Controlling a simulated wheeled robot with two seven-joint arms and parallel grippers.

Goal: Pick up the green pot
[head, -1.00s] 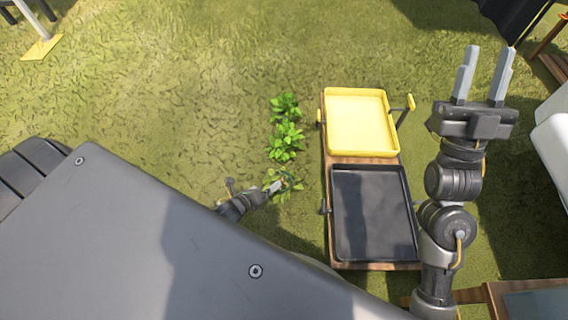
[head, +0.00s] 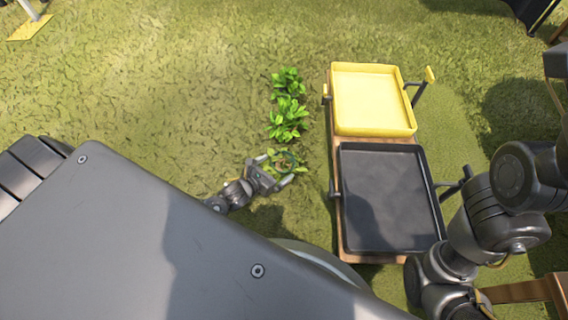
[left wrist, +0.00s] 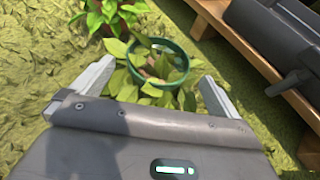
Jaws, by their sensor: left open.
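The green pot (left wrist: 184,72) shows in the left wrist view as a dark green round rim with leaves inside and around it. Its lower body is hidden by leaves. In the head view it is the small green pot (head: 293,158) nearest me in a row of plants on the grass. My left gripper (head: 275,169) is open beside it on its near left side. In the left wrist view the left gripper (left wrist: 157,74) has one finger on each side of the pot, apart from it. My right arm is at the right; its gripper is outside the frame.
Two leafy plants (head: 287,119) stand just beyond the pot. To the right is a wooden bench with a yellow tray (head: 372,100) and a black tray (head: 388,200). The grass to the left is open.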

